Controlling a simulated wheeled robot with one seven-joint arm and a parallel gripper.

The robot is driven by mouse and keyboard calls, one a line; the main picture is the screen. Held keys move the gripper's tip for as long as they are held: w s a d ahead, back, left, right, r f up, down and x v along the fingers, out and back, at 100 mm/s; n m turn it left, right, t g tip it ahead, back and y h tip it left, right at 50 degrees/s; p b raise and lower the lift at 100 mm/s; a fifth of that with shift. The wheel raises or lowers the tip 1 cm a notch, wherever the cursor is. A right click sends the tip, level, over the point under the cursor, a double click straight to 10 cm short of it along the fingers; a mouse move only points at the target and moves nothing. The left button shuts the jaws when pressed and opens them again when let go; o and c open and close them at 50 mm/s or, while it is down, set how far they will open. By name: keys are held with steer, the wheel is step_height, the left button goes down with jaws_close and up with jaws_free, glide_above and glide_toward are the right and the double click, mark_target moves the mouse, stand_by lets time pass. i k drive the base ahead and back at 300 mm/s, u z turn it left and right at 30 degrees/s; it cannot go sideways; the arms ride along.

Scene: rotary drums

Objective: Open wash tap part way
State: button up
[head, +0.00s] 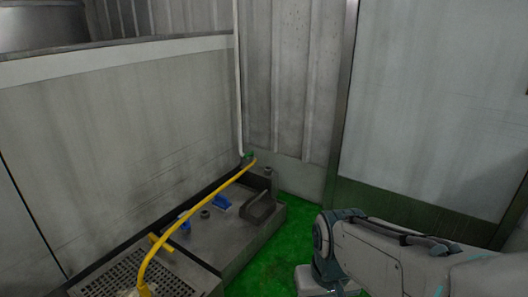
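I cannot tell for certain which part is the wash tap. A white pipe (238,90) runs down the wall to a small green fitting (248,156) in the back corner. A yellow hose (208,190) runs from near that fitting toward the front left, past a short yellow crosspiece (160,243). Two blue parts, one farther back (222,202) and one nearer (182,218), sit on the grey ledge (215,240). My arm comes in from the lower right and bends downward, well apart from these parts. My gripper's fingers do not show.
A perforated grate (135,275) lies at the ledge's front left. A dark raised bracket (262,208) stands at the ledge's right end. A large grey panel (115,130) rises on the left. Green floor (285,235) is open between the ledge and my arm.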

mark_target(251, 153)
steer(key=z, duration=0.6)
steer(key=i, duration=1.15)
steer(key=z, duration=0.4)
steer(key=i, duration=1.3)
steer(key=u, duration=1.35)
steer(key=i, duration=0.9)
steer(key=u, duration=0.95)
